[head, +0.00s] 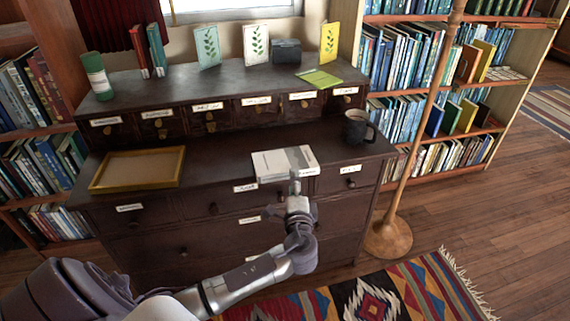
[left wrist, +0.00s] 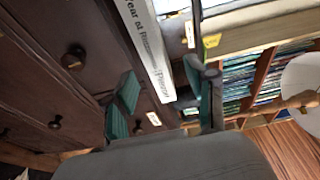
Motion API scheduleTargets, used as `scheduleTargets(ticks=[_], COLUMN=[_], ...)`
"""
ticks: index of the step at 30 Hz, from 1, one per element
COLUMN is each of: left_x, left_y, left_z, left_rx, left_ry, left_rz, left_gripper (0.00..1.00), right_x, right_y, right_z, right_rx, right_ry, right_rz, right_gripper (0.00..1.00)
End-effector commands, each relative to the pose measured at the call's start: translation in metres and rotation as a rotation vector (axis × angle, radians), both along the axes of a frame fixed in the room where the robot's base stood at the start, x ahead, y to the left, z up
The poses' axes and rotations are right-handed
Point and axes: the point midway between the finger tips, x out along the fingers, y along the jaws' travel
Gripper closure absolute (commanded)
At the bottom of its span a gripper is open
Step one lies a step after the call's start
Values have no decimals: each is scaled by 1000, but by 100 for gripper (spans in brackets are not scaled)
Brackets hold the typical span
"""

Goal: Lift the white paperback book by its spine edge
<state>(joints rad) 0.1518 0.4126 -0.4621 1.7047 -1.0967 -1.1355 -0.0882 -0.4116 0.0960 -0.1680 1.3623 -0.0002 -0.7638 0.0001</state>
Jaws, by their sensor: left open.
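The white paperback book (head: 284,163) lies flat on the lower top of the dark cabinet (head: 222,184), close to its front edge. Its lettered white spine (left wrist: 147,40) shows in the left wrist view, running down between the fingers. My left gripper (head: 296,184) is at the front of the book, at its spine edge. In the left wrist view the left gripper (left wrist: 164,80) has its green-padded fingers apart, one on each side of the spine, with visible space beside it. I cannot tell whether either finger touches the book. My right gripper is in neither view.
A wooden tray (head: 138,187) lies left of the book, and a dark mug (head: 356,128) stands to its right. A raised row of labelled drawers (head: 210,118) is behind. A wooden pole on a round base (head: 388,239) stands right of the cabinet. A patterned rug (head: 385,293) lies in front.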

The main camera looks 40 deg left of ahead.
Motion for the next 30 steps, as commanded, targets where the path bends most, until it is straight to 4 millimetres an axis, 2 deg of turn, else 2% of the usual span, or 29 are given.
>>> scheduleTargets(ticks=[9, 19, 27, 29, 30], left_x=[33, 38, 38, 38, 38], left_y=[28, 32, 32, 32, 32], left_z=[-6, -6, -6, -6, -6], left_rx=[1, -1, -1, -1, -1], left_ry=[1, 2, 3, 3, 3], left_rz=[0, -1, -1, -1, -1], left_gripper=[44, 44, 89, 99, 100], right_x=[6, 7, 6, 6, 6], right_y=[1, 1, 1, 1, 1], right_z=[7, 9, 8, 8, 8], right_rx=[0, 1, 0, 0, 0], right_ry=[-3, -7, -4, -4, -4], right_rz=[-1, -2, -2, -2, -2], right_gripper=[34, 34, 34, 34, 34])
